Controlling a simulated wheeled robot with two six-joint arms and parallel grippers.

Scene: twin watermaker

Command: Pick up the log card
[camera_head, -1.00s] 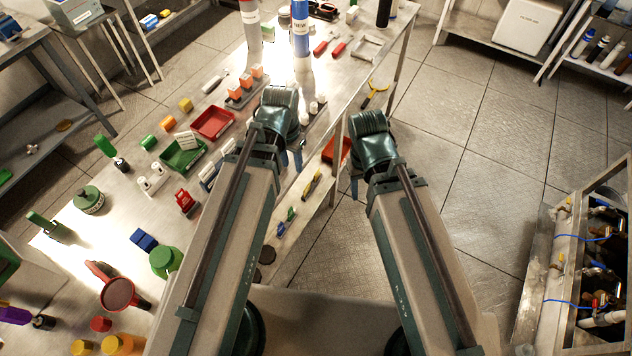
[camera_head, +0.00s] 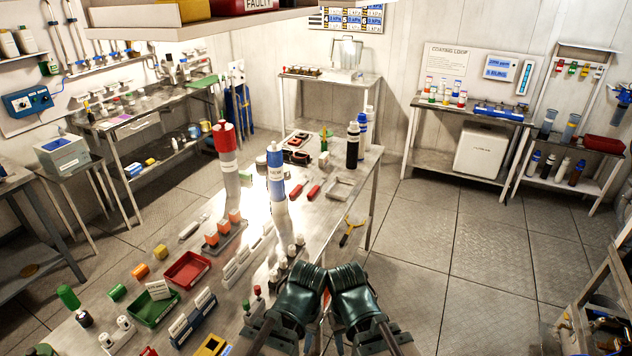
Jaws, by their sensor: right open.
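A small white card with print (camera_head: 159,290) stands at the green tray (camera_head: 143,314) on the left part of the metal table. It may be the log card, but its print is too small to read. My left gripper (camera_head: 301,296) and right gripper (camera_head: 353,290) are side by side at the bottom centre, by the table's right edge. Both are well to the right of the card and apart from it. Their wrists hide the fingers. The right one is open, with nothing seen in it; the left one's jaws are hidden.
A red tray (camera_head: 187,270), orange blocks in a rack (camera_head: 226,236) and a blue card holder (camera_head: 192,318) crowd the table near the card. Tall red-topped (camera_head: 226,160) and blue-topped (camera_head: 276,175) bottles stand farther back. The floor to the right (camera_head: 470,265) is clear.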

